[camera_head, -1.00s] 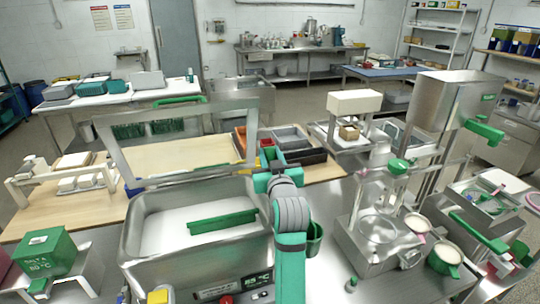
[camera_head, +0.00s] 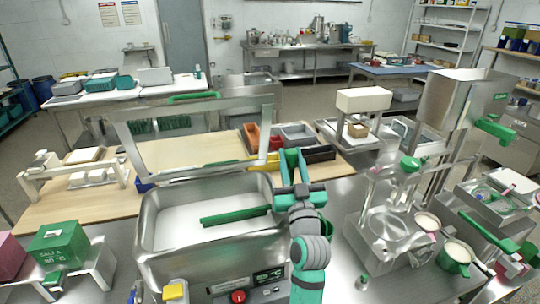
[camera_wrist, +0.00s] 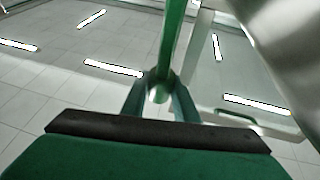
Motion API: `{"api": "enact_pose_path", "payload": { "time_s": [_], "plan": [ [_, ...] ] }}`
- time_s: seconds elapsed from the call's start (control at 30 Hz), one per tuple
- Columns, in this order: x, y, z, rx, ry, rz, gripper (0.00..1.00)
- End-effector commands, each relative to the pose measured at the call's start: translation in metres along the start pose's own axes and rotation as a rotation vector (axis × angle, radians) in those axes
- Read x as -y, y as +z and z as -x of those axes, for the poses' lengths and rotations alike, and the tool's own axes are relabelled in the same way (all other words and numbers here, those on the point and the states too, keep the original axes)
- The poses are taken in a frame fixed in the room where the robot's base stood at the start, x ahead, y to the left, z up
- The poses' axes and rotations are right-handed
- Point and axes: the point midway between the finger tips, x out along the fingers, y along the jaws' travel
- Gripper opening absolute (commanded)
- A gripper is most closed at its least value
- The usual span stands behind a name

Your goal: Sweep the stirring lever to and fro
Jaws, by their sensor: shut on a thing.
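The stirring lever, a green bar, shows in the wrist view (camera_wrist: 172,45), running up the picture from between my gripper's fingers (camera_wrist: 159,95). My gripper is shut on it. In the head view my gripper (camera_head: 291,165) is at the right rim of a steel basin (camera_head: 160,237), and my wrist hides much of the grip and lever. A green paddle bar (camera_head: 235,215) lies slantwise across the white contents of the basin. I cannot tell how the paddle joins the lever.
A raised clear-fronted lid frame (camera_head: 195,130) stands behind the basin. Coloured bins (camera_head: 298,135) are just behind my gripper. A steel stand with glassware (camera_head: 395,225) is close on the right. A green box (camera_head: 60,243) sits at left.

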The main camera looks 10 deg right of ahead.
Motion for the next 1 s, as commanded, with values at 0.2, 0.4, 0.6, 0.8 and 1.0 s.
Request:
{"api": "enact_pose_path", "payload": {
  "time_s": [0.2, 0.4, 0.6, 0.8, 1.0],
  "plan": [
    [-0.011, -0.004, 0.012, -0.066, 0.016, -0.006, 0.0],
    [-0.012, -0.006, 0.015, -0.092, 0.018, -0.007, 0.0],
    [-0.013, -0.006, 0.016, -0.095, 0.018, -0.008, 0.0],
    [-0.012, -0.006, 0.015, -0.094, 0.017, -0.008, 0.32],
    [-0.011, -0.006, 0.015, -0.094, 0.017, -0.008, 0.46]
  ]
}}
